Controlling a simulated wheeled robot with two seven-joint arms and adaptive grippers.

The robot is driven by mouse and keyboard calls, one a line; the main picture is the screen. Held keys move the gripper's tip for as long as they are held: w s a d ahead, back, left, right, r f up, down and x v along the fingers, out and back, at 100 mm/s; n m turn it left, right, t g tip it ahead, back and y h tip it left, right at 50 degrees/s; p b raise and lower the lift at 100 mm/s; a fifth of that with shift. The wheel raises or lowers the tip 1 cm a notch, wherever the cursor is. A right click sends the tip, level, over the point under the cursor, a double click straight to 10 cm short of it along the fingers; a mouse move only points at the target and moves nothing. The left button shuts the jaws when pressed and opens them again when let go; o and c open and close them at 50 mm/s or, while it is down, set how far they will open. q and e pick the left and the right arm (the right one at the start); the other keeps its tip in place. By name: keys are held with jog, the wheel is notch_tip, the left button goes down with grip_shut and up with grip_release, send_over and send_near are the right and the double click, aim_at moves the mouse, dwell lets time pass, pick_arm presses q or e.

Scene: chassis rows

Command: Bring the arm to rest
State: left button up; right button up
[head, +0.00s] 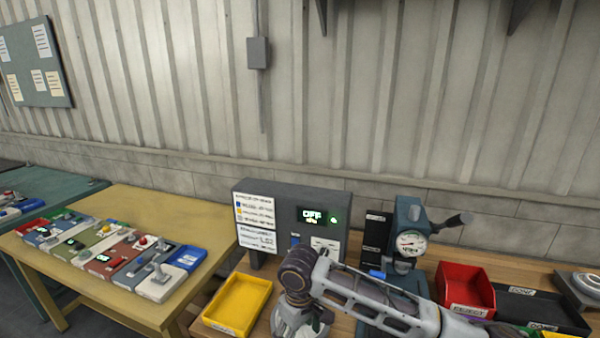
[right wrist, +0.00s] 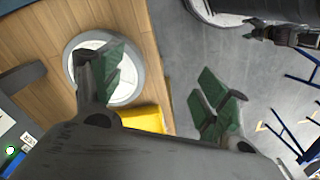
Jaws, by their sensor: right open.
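My right arm (head: 370,295) comes in from the lower right of the head view and bends down at a dark joint above the wooden bench. In the right wrist view my right gripper (right wrist: 165,78) is open, its two green-padded fingers wide apart with nothing between them. The left finger overlaps a round white dish with a grey rim (right wrist: 139,92) on the bench. The right finger is over the grey floor. In the head view I cannot make out the right fingertips.
A yellow tray (head: 238,302) lies left of my arm. A grey panel reading OFF (head: 283,222) stands behind it. A gauge device (head: 408,240), a red bin (head: 465,287) and a dark tray (head: 540,310) are right. A left table (head: 130,207) holds a row of coloured modules.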

jog(key=shift+s+a+f+t+y, duration=0.5)
jog(key=shift+s+a+f+y, duration=0.45)
jog(key=shift+s+a+y, duration=1.4)
jog(key=s+d+f+m+t+h, duration=0.15)
jog(key=s+d, duration=0.25)
jog(key=d, duration=0.5)
jog(key=s+d+f+m+h, duration=0.2)
jog(key=s+d+f+m, duration=0.1)
jog(key=d, duration=0.6)
jog(key=s+d+f+m+t+h, duration=0.15)
jog(key=s+d, duration=0.25)
jog(key=d, duration=0.5)
notch_tip(320, 180, down, 34)
jog(key=s+g, duration=0.2)
jog(key=s, duration=0.1)
jog(key=s+d+f, duration=0.2)
jog(key=s+f, duration=0.8)
jog(key=s, duration=0.1)
jog(key=s+d+f+g, duration=0.1)
jog(key=s+d+f, duration=0.1)
jog(key=s+f, duration=0.7)
jog(key=shift+s+d+f, duration=0.2)
jog(key=shift+s+f, duration=0.2)
jog(key=shift+s, duration=0.55)
